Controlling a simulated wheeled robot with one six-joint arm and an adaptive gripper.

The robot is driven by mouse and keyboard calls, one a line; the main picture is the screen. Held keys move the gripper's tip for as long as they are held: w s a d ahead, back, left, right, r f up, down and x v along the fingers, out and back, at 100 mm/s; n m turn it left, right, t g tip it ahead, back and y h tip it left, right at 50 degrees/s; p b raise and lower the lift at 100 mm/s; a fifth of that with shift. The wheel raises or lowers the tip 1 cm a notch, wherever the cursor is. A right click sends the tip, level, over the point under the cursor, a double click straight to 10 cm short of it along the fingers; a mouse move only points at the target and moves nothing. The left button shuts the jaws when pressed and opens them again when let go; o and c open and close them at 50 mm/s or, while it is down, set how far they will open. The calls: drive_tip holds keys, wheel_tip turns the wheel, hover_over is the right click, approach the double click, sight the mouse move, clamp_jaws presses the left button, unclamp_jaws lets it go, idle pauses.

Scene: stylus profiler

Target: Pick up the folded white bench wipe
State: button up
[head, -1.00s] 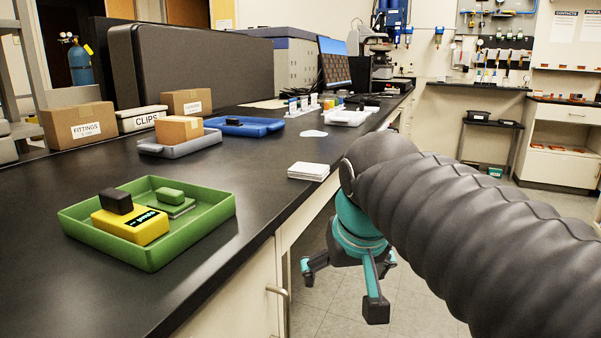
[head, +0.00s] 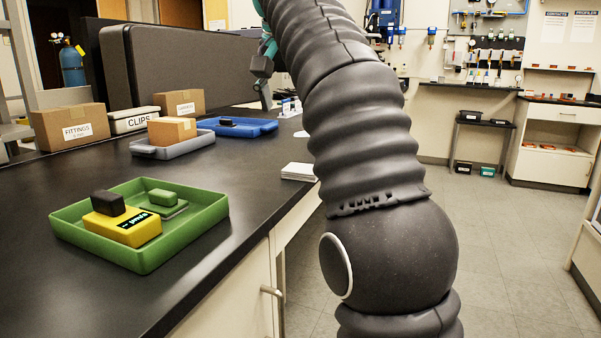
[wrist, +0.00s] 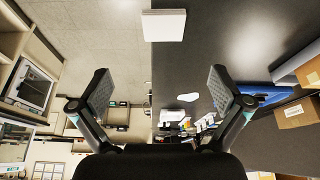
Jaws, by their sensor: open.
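The folded white bench wipe (head: 298,171) is a flat, layered white square lying on the dark bench near its front edge. My arm hides its right end in the head view. In the wrist view the wipe (wrist: 164,25) shows at the top, beyond the fingertips and roughly centred between them. My gripper (wrist: 158,88) is open with its two fingers wide apart and nothing between them. In the head view only part of the gripper shows at the top, raised above the bench and partly hidden by my arm.
A green tray (head: 72,236) with a yellow box (head: 125,228) and small blocks stands at the near left. A grey tray (head: 150,151), a blue tray (head: 262,127) and labelled cartons (head: 70,127) stand farther back. The bench around the wipe is clear; open floor (head: 500,240) lies right.

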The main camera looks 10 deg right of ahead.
drive_tip(key=shift+w+a+r, duration=0.1)
drive_tip(key=shift+w, duration=0.1)
hover_over(302, 169)
drive_tip(key=s, duration=0.2)
drive_tip(key=f, duration=0.7)
drive_tip(key=shift+w+a+f, duration=0.1)
drive_tip(key=shift+a+f, duration=0.2)
drive_tip(key=shift+a, duration=0.1)
drive_tip(key=shift+a+b+x, duration=0.15)
drive_tip(key=shift+b+x, duration=0.2)
drive_tip(key=shift+x, duration=1)
drive_tip(key=shift+a+b+x, duration=0.1)
drive_tip(key=shift+b+x, duration=0.2)
drive_tip(key=shift+x, duration=1.1)
drive_tip(key=c, duration=0.7)
